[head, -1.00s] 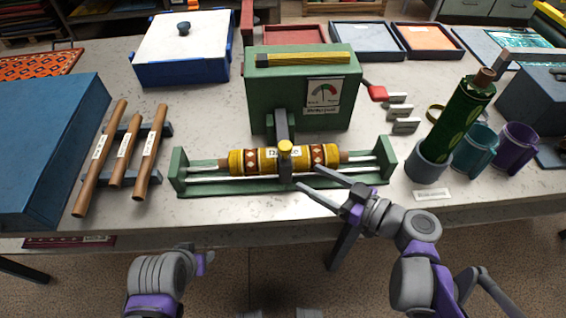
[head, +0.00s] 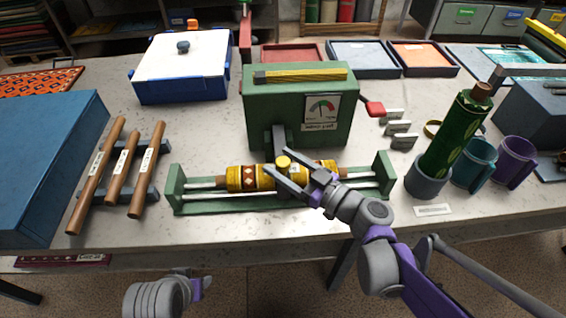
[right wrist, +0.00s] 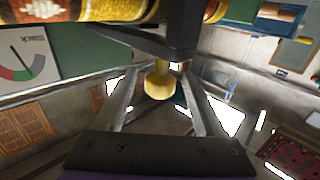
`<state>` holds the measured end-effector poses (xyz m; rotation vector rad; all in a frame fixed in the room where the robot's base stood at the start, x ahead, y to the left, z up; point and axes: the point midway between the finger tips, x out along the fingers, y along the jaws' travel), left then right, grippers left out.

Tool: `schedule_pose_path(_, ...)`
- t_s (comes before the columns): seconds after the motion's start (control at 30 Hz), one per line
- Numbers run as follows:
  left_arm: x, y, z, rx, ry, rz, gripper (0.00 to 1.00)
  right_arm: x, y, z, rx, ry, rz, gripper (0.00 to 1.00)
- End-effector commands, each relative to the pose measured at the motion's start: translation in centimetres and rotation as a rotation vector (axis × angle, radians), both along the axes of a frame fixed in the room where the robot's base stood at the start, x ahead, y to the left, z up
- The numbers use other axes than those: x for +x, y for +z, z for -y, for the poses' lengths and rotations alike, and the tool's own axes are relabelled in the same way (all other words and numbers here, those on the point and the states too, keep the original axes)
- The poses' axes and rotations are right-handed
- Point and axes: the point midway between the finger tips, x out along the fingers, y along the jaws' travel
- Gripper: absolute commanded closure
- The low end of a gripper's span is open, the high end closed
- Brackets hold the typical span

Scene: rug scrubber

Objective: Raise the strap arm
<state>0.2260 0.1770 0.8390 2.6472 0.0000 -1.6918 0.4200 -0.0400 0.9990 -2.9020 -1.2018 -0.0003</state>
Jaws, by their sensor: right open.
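The dark strap arm (head: 279,138) comes down the front of the green box (head: 262,108) and lies over the rolled yellow rug (head: 243,178) in its green cradle. Its round yellow knob (head: 283,162) faces me. My right gripper (head: 276,163) is open at the knob, one finger on either side of it. In the right wrist view the knob (right wrist: 159,82) shows between the two spread fingers (right wrist: 160,100); I cannot tell whether they touch it. My left gripper (head: 203,286) is low at the front, off the table edge, and its jaws are not clear.
Wooden rollers (head: 122,167) lie on a rack at the left beside a blue case (head: 40,165). A green roll (head: 457,135) stands in a grey holder at the right, near two mugs (head: 475,165). A red-handled tool (head: 374,108) is right of the green box.

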Motion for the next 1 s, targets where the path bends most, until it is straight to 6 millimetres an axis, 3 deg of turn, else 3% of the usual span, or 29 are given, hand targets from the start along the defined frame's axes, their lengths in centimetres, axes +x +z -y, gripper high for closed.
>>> schedule_pose_path(0.3,0.00,-0.01,0.00,0.000,0.000,0.000,0.50,0.16,0.00,-0.21,0.000,0.000,0.000,0.31)
schedule_pose_path(0.7,0.00,-0.01,0.00,0.000,0.000,0.000,0.50,0.15,0.00,-0.18,0.000,0.000,0.000,1.00)
schedule_pose_path(1.0,0.00,-0.01,0.00,0.000,0.000,0.000,0.50,0.14,-0.01,-0.18,-0.001,0.000,-0.001,1.00)
